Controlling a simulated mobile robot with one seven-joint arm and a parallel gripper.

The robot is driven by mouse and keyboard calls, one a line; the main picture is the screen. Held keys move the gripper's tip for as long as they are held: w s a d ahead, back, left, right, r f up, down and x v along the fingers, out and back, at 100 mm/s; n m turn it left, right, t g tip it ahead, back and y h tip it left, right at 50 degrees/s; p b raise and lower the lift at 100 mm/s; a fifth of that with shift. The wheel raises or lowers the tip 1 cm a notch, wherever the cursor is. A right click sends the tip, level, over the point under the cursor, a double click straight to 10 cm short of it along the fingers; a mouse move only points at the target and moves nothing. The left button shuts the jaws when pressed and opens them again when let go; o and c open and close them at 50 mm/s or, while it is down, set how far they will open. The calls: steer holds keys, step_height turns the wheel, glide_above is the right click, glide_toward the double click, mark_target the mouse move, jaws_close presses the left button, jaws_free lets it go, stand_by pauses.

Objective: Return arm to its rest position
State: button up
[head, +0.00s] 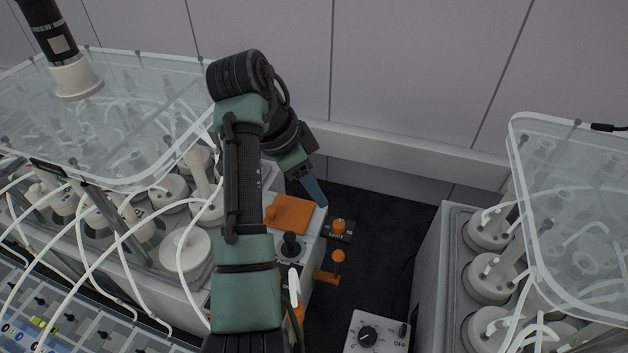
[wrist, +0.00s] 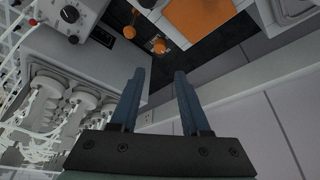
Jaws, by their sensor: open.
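My arm reaches forward and up through the middle of the head view, then bends down to the right. My gripper (head: 314,192) is partly hidden behind the arm there, with one blue finger showing near a small black plate with an orange knob (head: 339,227). In the wrist view my gripper (wrist: 160,75) has its two blue fingers apart, with nothing between them. The orange knob (wrist: 159,45) appears just beyond the fingertips in that view. I cannot tell how far above it the fingers are.
A reactor unit with a clear cover (head: 130,110) and white tubes stands left. Another covered unit (head: 575,200) stands right. An orange plate (head: 290,214), a black joystick (head: 291,245), an orange lever (head: 337,257) and a dial box (head: 377,333) lie near my arm. A wall is behind.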

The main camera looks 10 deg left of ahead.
steer(key=shift+w, duration=0.1)
steer(key=w+d+r+n+t+y+b, duration=0.1)
steer(key=w+d+r+n+t, duration=0.15)
steer(key=r+t, duration=0.6)
steer(key=w+d+r+n+t+y+b, duration=0.1)
steer(key=w+d+r+n+t, duration=0.25)
steer(key=r, duration=0.75)
steer(key=s+r+n+t+y+b, duration=0.2)
steer(key=s+r+n+t, duration=0.4)
steer(key=s+r+t, duration=0.7)
steer(key=s+a+r, duration=0.1)
steer(key=s+r, duration=0.7)
steer(key=s, duration=0.1)
steer(key=shift+n, duration=0.3)
steer(key=shift+s+f, duration=0.1)
steer(key=shift+s, duration=0.05)
